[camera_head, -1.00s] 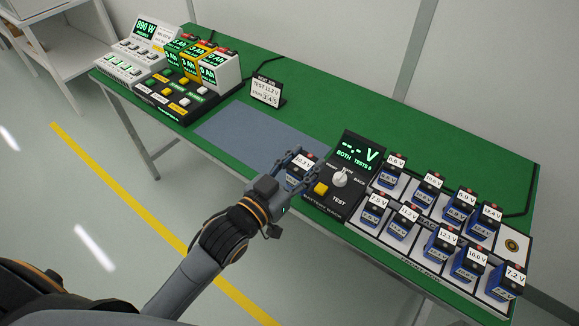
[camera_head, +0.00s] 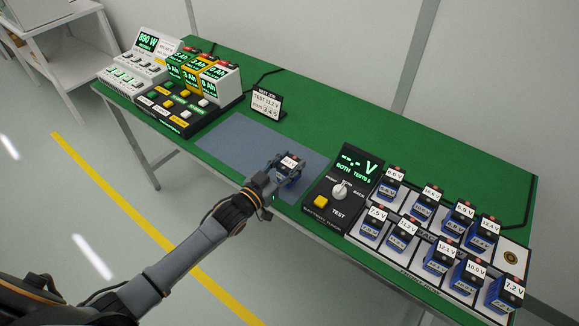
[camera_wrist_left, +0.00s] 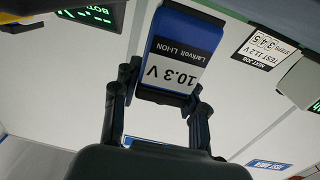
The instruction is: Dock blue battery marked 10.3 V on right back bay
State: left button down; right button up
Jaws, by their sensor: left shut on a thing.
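My left gripper (camera_head: 287,171) is shut on the blue battery marked 10.3 V (camera_head: 296,178), over the right end of the grey mat. In the left wrist view the battery (camera_wrist_left: 172,55) sits between the two fingers, its white 10.3 V label upside down in the picture. I cannot tell whether it touches the mat. The rack (camera_head: 356,231) at the right has a back row and a front row. Its back right bay (camera_head: 511,257) is empty, with a round gold mark. My right gripper is not in view.
A black tester (camera_head: 325,190) with a dial and yellow button stands between mat and rack. A job sign (camera_head: 267,103) stands behind the grey mat (camera_head: 230,145). Consoles (camera_head: 150,60) stand at the left. The green tabletop behind the tester is clear.

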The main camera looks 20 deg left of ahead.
pick_arm(q)
jog(key=shift+d+f+p, duration=0.1)
jog(key=shift+f+p, duration=0.25)
jog(key=shift+f, duration=0.25)
jog(key=shift+s+f, duration=0.1)
jog(key=shift+f, duration=0.25)
jog(key=c, duration=0.7)
grip_release()
jog(key=shift+c, duration=0.2)
jog(key=shift+f+b, duration=0.1)
jog(key=shift+b, duration=0.3)
jog(key=b+v, duration=0.1)
jog(key=v, duration=1.2)
jog(key=shift+s+r+b, duration=0.3)
jog(key=shift+s+b, duration=0.1)
jog(key=shift+s, duration=0.05)
